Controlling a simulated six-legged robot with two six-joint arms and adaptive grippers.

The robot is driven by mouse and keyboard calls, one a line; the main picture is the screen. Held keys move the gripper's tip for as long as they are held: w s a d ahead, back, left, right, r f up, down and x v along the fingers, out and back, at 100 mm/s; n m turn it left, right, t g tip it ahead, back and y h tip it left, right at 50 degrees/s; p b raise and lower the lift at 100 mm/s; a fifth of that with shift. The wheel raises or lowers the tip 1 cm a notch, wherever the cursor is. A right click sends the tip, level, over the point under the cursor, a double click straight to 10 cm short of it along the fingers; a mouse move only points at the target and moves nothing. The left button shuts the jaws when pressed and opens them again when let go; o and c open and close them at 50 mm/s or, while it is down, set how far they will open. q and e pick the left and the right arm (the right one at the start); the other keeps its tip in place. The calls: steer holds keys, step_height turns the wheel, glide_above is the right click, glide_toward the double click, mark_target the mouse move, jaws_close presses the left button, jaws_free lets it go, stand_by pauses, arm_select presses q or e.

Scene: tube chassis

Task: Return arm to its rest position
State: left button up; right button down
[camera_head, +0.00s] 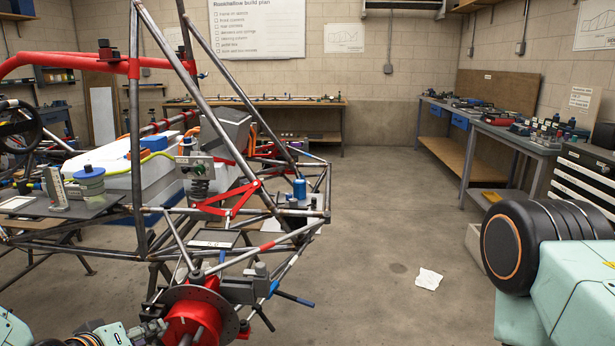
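My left arm comes in at the bottom left corner, with mint and dark parts. Its gripper (150,330) is at the bottom edge, close beside a red hub with a brake disc (205,310) at the front corner of the tube chassis (137,150). The gripper is small and partly cut off; I cannot tell whether it is open or shut, or whether it touches the hub. Mint parts that look like my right arm fill the bottom right corner. My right gripper is not in view.
Chassis tubes with red members (228,200) fill the left side. Workbenches (490,135) line the right and back walls. The middle floor is open, with a white paper (428,279) on it.

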arm_select(q)
steer(key=s+d+f+m+g, duration=0.2)
steer(key=s+f, duration=0.4)
steer(key=s, duration=0.4)
steer(key=s+d+f+m+g+y, duration=0.1)
steer(key=s+f+g, duration=0.4)
steer(key=s, duration=0.6)
steer(key=s+d+f+m+g, duration=0.3)
steer(key=s+f, duration=0.4)
steer(key=s, duration=0.4)
steer(key=shift+d+f+g+y, duration=0.3)
steer(key=shift+d+f+g, duration=0.1)
steer(key=shift+d, duration=0.4)
steer(key=shift+s+r, duration=0.1)
steer(key=shift+o, duration=0.9)
steer(key=shift+w, duration=0.2)
